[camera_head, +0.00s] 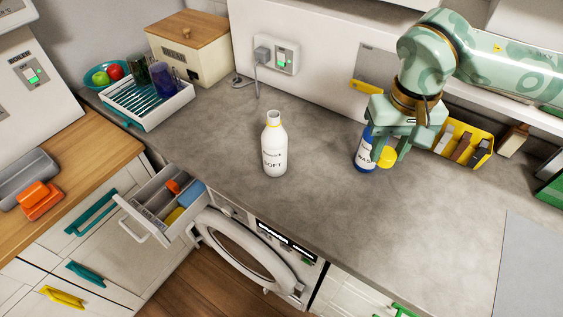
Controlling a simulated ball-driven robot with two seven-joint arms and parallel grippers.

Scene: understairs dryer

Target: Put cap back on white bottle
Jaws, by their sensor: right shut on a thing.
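The white bottle (274,150) stands upright on the grey counter (315,205) near its front edge, above the washer. Its neck is uncapped, with a yellow ring around it. My right gripper (388,154) is to the right of the bottle, above the counter and apart from the bottle. It is shut on a round yellow cap (387,158), which shows between and below its fingers. A blue bottle (363,158) with a white label stands just behind and left of these fingers, partly hidden by them. I cannot tell whether they touch it. My left gripper is not in view.
A yellow bin (470,130) stands at the back right. A dish rack (150,108) with glasses and a bread box (190,48) stand at the back left. An open drawer (165,205) juts out at the front left. The counter between the white bottle and my gripper is clear.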

